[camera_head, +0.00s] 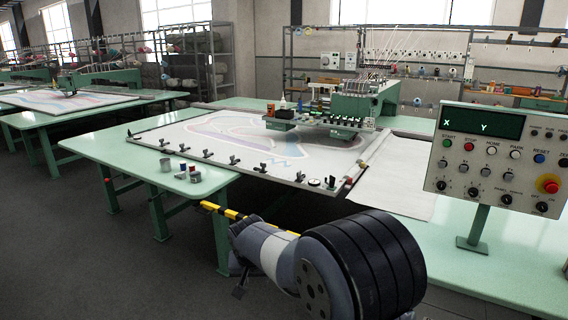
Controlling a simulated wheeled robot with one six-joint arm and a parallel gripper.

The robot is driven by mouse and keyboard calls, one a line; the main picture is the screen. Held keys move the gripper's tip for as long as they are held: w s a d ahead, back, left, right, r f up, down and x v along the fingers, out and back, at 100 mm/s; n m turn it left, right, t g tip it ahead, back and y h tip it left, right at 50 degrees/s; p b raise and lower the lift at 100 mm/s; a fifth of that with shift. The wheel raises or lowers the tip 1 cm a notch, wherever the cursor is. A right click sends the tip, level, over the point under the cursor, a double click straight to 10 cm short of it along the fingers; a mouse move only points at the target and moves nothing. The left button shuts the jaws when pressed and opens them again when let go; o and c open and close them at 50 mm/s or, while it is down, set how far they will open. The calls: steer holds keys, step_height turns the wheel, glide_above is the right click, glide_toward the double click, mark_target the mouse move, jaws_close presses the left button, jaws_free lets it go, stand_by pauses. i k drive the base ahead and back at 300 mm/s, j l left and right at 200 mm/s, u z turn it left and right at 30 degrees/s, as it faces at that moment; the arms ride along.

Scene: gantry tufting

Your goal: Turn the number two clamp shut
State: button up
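A row of several small dark clamps runs along the front edge of the stretched-cloth frame (145,141), from a clamp at the left (164,143) to one near the right corner (300,177). I cannot read any numbers on them, so I cannot tell which is number two. They are too small to tell which are open or shut. The white cloth (185,138) carries faint coloured outlines. My arm fills the bottom centre, in front of and below the frame's right end.
A control panel (470,175) with knobs and a red button stands at the right. Grey floor is open at left.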

mark_target(264, 165)
steer(key=i+j+z, duration=0.9)
steer(key=i+j, duration=0.45)
steer(key=j, duration=0.3)
steer(key=i+j+z, duration=0.1)
steer(key=i+j, duration=0.35)
steer(key=j, duration=0.3)
steer(key=i+j, duration=0.2)
steer(key=j, duration=0.15)
steer(key=i+j, duration=0.25)
steer(key=j, duration=0.15)
steer(key=i+j+z, duration=0.1)
steer(key=j, duration=0.3)
steer(key=i, duration=0.1)
